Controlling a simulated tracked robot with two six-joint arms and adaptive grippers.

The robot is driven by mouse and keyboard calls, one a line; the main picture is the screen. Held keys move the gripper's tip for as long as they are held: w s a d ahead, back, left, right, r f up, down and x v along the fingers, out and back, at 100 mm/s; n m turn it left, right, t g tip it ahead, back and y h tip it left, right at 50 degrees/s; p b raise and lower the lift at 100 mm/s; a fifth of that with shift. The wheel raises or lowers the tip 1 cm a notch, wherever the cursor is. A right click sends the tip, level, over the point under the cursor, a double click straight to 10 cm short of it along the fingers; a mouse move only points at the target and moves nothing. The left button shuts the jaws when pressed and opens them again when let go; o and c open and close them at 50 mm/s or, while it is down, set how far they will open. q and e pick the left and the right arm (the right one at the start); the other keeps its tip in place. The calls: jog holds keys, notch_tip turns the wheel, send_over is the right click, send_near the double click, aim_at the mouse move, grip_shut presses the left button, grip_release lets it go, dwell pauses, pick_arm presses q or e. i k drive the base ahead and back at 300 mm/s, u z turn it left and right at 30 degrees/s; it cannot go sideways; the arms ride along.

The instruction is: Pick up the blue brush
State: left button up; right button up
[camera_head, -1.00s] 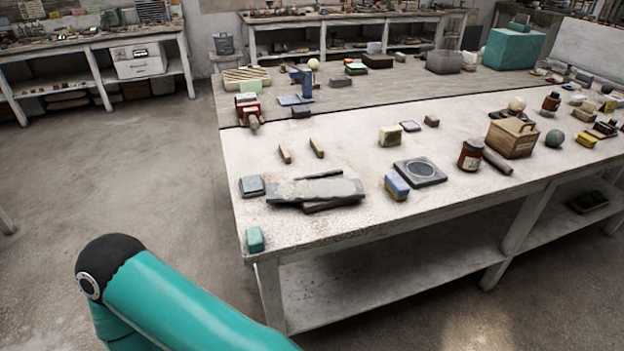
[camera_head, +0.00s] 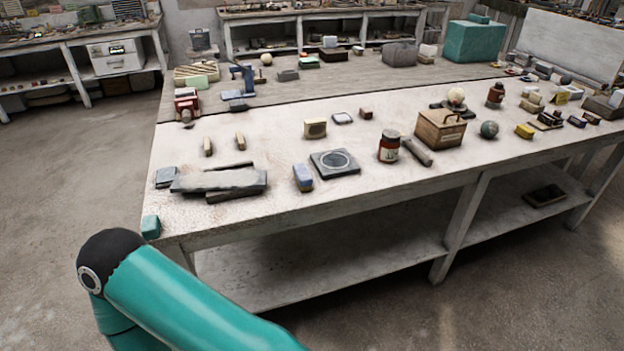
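A small block with a blue upper part and a tan lower part, which looks like the blue brush (camera_head: 303,177), stands near the front edge of the white table (camera_head: 330,215). It is just left of a dark square plate with a round disc (camera_head: 335,163) and right of a grey slab. Nothing covers it. A teal arm of mine shows at the lower left, in front of the table and apart from the brush. Neither of my grippers is in view.
A grey slab (camera_head: 220,180) lies left of the brush, with a teal block (camera_head: 151,227) at the table's left corner. A brown jar (camera_head: 389,147) and a wooden box (camera_head: 440,130) stand to the right. Bare tabletop lies in front of the brush. Open floor is at left.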

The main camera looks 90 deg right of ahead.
aim_at(303, 178)
jog(key=z, duration=0.05)
jog(key=k, duration=0.5)
jog(key=u, duration=1.55)
jog(key=i, duration=0.1)
jog(key=z, duration=3.35)
jog(key=i, duration=0.55)
jog(key=z, duration=0.05)
jog(key=i, duration=0.45)
jog(key=u, duration=0.2)
jog(key=k, duration=0.9)
jog(key=z, duration=0.15)
jog(key=i, duration=0.9)
jog(key=u, duration=0.05)
